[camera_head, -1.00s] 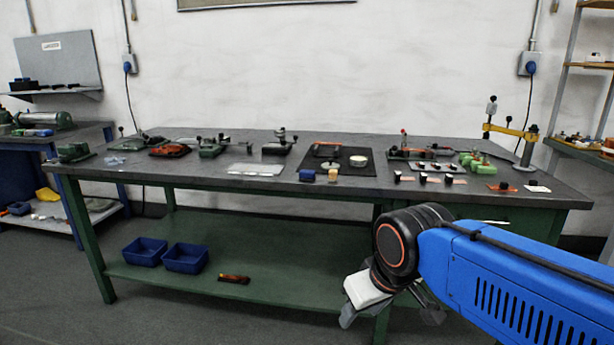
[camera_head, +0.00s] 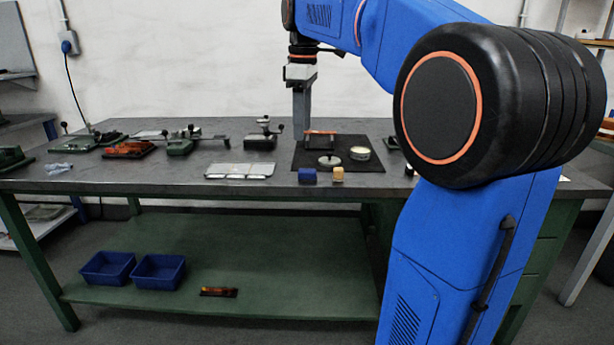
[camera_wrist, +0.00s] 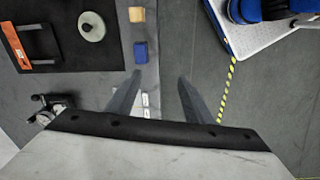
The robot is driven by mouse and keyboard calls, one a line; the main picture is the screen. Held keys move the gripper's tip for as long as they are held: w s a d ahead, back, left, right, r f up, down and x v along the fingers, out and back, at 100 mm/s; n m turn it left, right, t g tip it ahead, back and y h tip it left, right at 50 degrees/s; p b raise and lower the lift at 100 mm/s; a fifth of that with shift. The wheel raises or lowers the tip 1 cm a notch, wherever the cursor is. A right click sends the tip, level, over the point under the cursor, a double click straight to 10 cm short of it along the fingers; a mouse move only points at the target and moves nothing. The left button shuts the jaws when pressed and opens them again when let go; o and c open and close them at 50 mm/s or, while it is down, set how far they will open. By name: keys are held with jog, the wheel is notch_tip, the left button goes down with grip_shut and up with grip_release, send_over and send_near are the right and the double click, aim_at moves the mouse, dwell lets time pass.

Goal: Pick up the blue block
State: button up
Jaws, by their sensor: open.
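The blue block (camera_head: 307,175) sits on the grey bench top (camera_head: 130,178) near its front edge, left of a tan block (camera_head: 338,174). My gripper (camera_head: 301,122) points down above the bench, higher than the blue block and apart from it. In the wrist view the blue block (camera_wrist: 140,52) lies beyond the tip of the left finger, left of the middle of the jaws. There my gripper (camera_wrist: 156,80) is open, with nothing between its fingers.
A pale tray (camera_head: 240,171) lies to the left. Clamps stand farther back. Blue bins (camera_head: 158,271) sit on the lower shelf.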

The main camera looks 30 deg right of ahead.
notch_tip(320, 180, up, 3)
jog(key=n, duration=0.2)
send_over(307, 170)
jog(key=shift+g, duration=0.4)
notch_tip(307, 170, down, 12)
jog(key=shift+w+f, duration=0.1)
jog(key=shift+f, duration=2.65)
jog(key=c, duration=1.1)
